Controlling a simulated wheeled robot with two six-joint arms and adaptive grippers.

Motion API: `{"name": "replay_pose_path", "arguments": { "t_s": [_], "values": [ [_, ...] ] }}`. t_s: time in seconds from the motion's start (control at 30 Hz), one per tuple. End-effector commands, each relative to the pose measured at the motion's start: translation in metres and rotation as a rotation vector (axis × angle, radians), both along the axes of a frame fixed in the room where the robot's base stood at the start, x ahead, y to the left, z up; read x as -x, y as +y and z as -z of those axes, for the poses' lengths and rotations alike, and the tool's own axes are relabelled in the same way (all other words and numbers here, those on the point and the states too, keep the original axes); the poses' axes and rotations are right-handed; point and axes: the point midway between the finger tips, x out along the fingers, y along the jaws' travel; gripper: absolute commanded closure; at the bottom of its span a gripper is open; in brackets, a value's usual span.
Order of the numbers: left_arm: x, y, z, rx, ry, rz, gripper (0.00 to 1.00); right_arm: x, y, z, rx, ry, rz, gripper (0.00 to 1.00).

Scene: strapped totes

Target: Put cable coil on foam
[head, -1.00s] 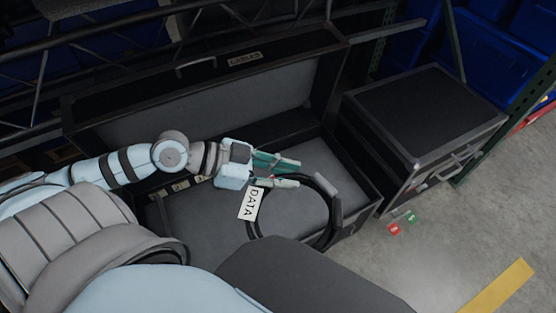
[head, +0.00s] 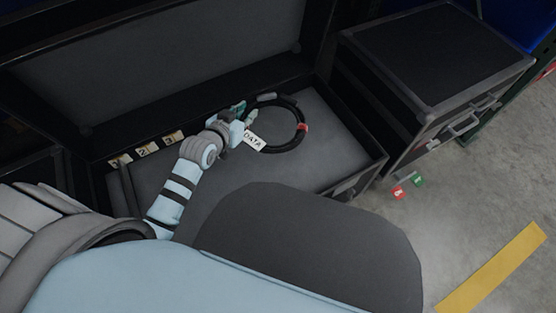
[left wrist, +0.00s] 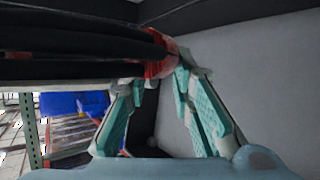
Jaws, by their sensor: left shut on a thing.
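The cable coil (head: 297,137) is a black ring with a white DATA tag (head: 253,140), a red band and a grey sleeve. It is over the grey foam (head: 335,150) inside the open black case; whether it touches the foam I cannot tell. My left gripper (head: 246,116) is shut on the coil's left side, near the tag. In the left wrist view, black cable strands (left wrist: 75,52) and a red band cross at the fingertips (left wrist: 160,78). My right gripper is not in view.
The case's raised lid (head: 170,65) stands behind the foam. Several numbered labels (head: 147,149) line the case's left side. A closed black case (head: 440,50) stands at the right. Small red and green tags (head: 398,192) lie on the floor. Foam right of the coil is bare.

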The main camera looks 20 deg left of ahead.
Motion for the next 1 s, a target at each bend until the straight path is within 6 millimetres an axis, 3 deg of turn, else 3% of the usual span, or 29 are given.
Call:
{"name": "replay_pose_path", "arguments": {
  "t_s": [0.2, 0.3, 0.5, 0.57, 0.63, 0.83, 1.0],
  "values": [
    [-0.002, -0.003, 0.048, -0.001, 0.000, -0.021, 1.00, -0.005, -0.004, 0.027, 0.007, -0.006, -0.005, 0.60],
    [-0.002, -0.003, 0.081, -0.002, -0.001, -0.019, 1.00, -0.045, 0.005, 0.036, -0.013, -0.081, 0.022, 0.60],
    [-0.002, -0.003, 0.144, -0.002, -0.002, -0.018, 1.00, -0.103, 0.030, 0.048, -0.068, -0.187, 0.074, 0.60],
    [-0.002, -0.003, 0.161, -0.002, -0.002, -0.019, 1.00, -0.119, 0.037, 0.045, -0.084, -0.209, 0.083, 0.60],
    [-0.003, -0.003, 0.164, -0.004, -0.004, -0.017, 1.00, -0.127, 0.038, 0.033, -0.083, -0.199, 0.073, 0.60],
    [-0.002, -0.002, 0.173, -0.003, -0.003, -0.017, 1.00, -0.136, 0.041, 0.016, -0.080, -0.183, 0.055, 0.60],
    [-0.002, -0.002, 0.195, -0.003, -0.003, -0.017, 1.00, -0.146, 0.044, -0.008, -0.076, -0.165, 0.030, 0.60]
  ]
}}
